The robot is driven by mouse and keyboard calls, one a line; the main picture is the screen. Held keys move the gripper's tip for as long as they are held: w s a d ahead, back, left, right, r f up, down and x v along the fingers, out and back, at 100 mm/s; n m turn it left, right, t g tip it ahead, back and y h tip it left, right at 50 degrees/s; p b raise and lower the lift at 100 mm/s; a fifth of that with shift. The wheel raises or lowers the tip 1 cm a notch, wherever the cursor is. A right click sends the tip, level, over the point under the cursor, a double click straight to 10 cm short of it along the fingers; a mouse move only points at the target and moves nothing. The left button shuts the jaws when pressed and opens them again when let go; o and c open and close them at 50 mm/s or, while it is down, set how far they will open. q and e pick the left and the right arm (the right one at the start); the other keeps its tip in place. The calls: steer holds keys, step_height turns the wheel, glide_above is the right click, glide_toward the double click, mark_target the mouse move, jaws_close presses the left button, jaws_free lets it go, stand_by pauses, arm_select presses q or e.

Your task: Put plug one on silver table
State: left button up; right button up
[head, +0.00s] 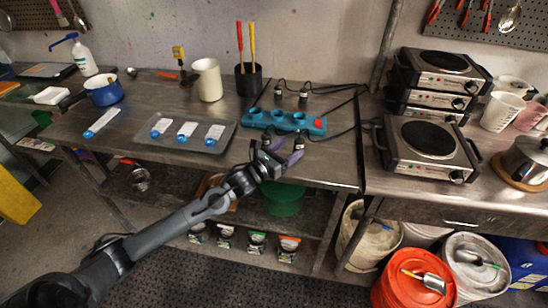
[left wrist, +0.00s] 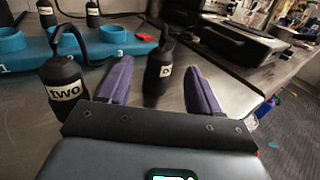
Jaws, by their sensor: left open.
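My left gripper (head: 281,157) is open at the front edge of the metal table (head: 342,150), just in front of the blue power strip (head: 287,121). In the left wrist view a black plug (left wrist: 160,66) stands upright between the purple fingers, beyond their grip and apparently untouched; its label is only partly visible, so I cannot tell its number. A plug labelled "two" (left wrist: 62,90) stands left of the fingers. Two more black plugs (head: 279,89) (head: 303,95) stand behind the strip, their labels too small to read. Plug one cannot be singled out. My right gripper is not in view.
A second metal table on the right holds hot plates (head: 428,146). A grey tray (head: 222,145) with labelled items lies left of the strip. A black tool holder (head: 248,82) and white pitcher (head: 207,80) stand behind. Black cables run across the table. Buckets (head: 415,278) stand below.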

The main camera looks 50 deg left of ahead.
arm_select(q)
steer(key=shift+s+p, duration=0.4)
steer(key=shift+s, duration=2.85)
steer(key=shift+r, duration=0.1)
